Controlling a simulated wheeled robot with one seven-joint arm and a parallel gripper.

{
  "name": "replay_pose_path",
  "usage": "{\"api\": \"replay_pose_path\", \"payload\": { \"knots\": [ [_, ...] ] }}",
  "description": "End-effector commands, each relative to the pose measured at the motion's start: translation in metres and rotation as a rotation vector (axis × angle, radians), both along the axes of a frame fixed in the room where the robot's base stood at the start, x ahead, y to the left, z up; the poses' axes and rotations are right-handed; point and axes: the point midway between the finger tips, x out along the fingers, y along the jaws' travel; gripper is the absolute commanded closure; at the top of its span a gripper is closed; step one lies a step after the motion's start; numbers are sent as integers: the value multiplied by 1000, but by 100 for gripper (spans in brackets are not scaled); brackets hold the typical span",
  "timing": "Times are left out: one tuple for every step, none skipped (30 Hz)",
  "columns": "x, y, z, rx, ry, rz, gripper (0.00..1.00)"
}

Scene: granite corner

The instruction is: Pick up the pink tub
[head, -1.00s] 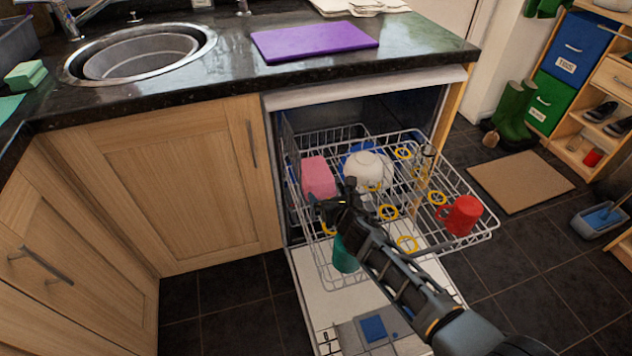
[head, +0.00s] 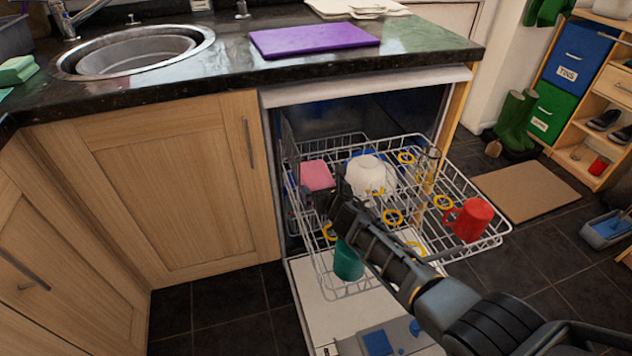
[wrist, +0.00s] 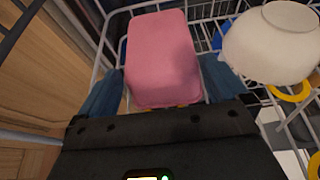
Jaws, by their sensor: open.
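The pink tub (head: 317,175) sits in the left part of the pulled-out upper dishwasher rack (head: 470,245). In the wrist view the pink tub (wrist: 163,55) lies straight ahead, with its near end between the two blue fingers of my gripper (wrist: 160,95). The gripper is open, one finger on each side of the tub. I cannot tell whether either finger touches it. In the head view my gripper (head: 335,205) is at the tub's near side, and the dark wrist hides the tub's lower part.
A red mug (head: 470,220) is at the rack's right end. A teal cup (head: 348,262) shows below the rack's front. The cabinet door (head: 170,185) is close on the left, and the counter (head: 420,50) overhangs behind.

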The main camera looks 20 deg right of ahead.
Motion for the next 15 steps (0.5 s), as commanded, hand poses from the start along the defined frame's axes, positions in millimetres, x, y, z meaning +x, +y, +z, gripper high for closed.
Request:
{"api": "replay_pose_path", "payload": {
  "knots": [
    [0, 0, 0, 0, 0, 0, 0],
    [0, 0, 0, 0, 0, 0, 0],
    [0, 0, 0, 0, 0, 0, 0],
    [0, 0, 0, 0, 0, 0, 2],
    [0, 0, 0, 0, 0, 0, 5],
    [0, 0, 0, 0, 1, 0, 9],
    [0, 0, 0, 0, 1, 0, 12],
    [0, 0, 0, 0, 1, 0, 14],
    [0, 0, 0, 0, 1, 0, 18],
    [-1, 0, 0, 0, 1, 0, 21],
    [-1, 0, 0, 0, 1, -1, 24],
    [-1, 0, 0, 0, 1, -1, 28],
    [-1, 0, 0, 0, 1, -1, 31],
    [-1, 0, 0, 0, 1, -1, 34],
    [-1, 0, 0, 0, 1, -1, 37]
  ]
}}
